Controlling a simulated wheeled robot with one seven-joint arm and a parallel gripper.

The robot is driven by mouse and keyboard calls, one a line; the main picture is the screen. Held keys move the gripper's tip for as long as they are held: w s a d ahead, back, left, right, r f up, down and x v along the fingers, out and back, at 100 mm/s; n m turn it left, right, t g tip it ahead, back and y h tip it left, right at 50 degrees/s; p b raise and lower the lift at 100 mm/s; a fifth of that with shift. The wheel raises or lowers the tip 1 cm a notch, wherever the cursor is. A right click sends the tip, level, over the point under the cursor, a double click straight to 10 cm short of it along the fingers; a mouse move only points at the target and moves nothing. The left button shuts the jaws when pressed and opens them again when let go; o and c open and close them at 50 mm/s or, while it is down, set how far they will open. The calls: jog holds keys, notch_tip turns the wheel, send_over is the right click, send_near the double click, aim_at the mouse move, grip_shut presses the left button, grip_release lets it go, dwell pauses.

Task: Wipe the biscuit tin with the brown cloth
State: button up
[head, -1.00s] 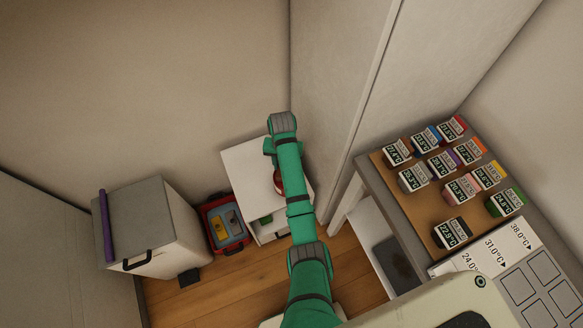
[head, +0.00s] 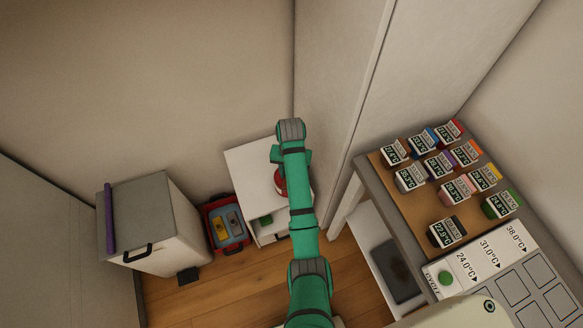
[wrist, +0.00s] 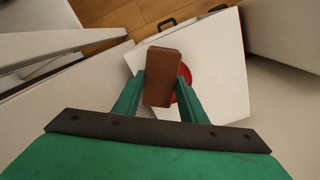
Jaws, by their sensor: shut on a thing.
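My gripper (wrist: 163,84) is shut on the brown cloth (wrist: 163,68), which looks like a folded block between the two green fingers in the wrist view. The red round biscuit tin (wrist: 184,88) shows behind the cloth and is partly hidden by it and the right finger. It stands on a white cabinet top (wrist: 215,60). In the head view the tin (head: 279,181) is a red sliver beside my green arm. The cloth and fingertips are hidden there. I cannot tell whether the cloth touches the tin.
A tall wall panel (head: 340,90) rises close to the right of the white cabinet. A red toolbox (head: 226,224) and a white bin (head: 165,235) with a purple roll (head: 109,218) stand left. A table (head: 408,205) with several labelled blocks is at right.

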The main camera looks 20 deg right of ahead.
jog(key=shift+r, duration=1)
jog(key=shift+w+d+r, duration=0.2)
jog(key=shift+r, duration=0.55)
jog(key=shift+a+r, duration=0.1)
jog(key=shift+r, duration=0.25)
jog(key=shift+s+r, duration=0.2)
jog(key=shift+a, duration=0.1)
